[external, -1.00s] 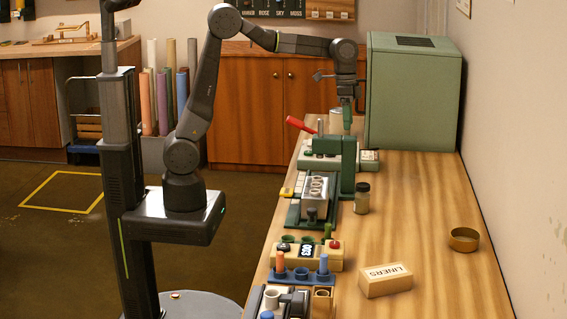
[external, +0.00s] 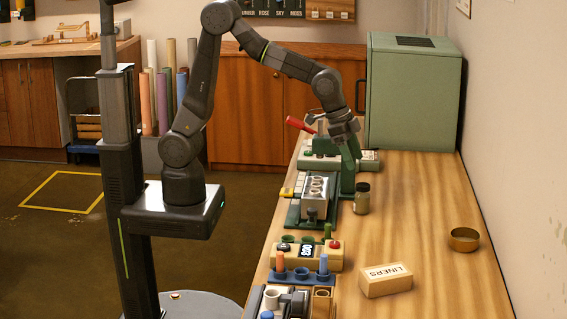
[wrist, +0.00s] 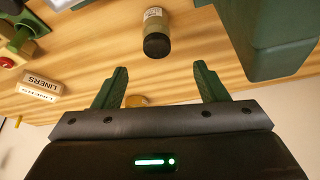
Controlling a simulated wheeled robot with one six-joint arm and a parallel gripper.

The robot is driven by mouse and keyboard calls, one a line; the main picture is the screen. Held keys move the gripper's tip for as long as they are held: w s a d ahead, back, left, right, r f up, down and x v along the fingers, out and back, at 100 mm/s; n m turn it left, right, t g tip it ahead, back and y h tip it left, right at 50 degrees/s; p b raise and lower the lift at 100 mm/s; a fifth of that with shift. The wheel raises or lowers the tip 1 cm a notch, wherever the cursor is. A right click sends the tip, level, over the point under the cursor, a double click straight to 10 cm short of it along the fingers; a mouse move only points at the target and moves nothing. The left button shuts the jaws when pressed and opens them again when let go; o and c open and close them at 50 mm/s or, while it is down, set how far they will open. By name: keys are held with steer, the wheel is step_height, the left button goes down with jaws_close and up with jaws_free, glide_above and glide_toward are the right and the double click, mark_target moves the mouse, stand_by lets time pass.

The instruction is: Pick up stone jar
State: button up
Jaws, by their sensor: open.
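A small jar (external: 362,198) with a dark lid stands upright on the wooden table, right of the green press. In the wrist view the jar (wrist: 156,30) shows a pale label, too small to read, and its dark lid faces me. I take it to be the stone jar. My gripper (wrist: 160,82) is open and empty, its green fingers wide apart; the jar appears beyond the gap between them, untouched. In the external view my gripper (external: 350,150) is tilted beside the press, above and behind the jar; its fingertips are partly hard to make out.
A LINERS box (external: 386,280) and a brass dish (external: 464,239) sit toward the front right. A large green cabinet (external: 413,95) stands at the back. The table right of the jar is clear.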

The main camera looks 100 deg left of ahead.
mark_target(363, 185)
steer(key=x, duration=0.6)
steer(key=shift+w+f, duration=0.1)
steer(key=shift+p+x, duration=0.6)
steer(key=shift+x, duration=2)
steer(key=shift+d, duration=0.2)
steer(key=c, duration=1.1)
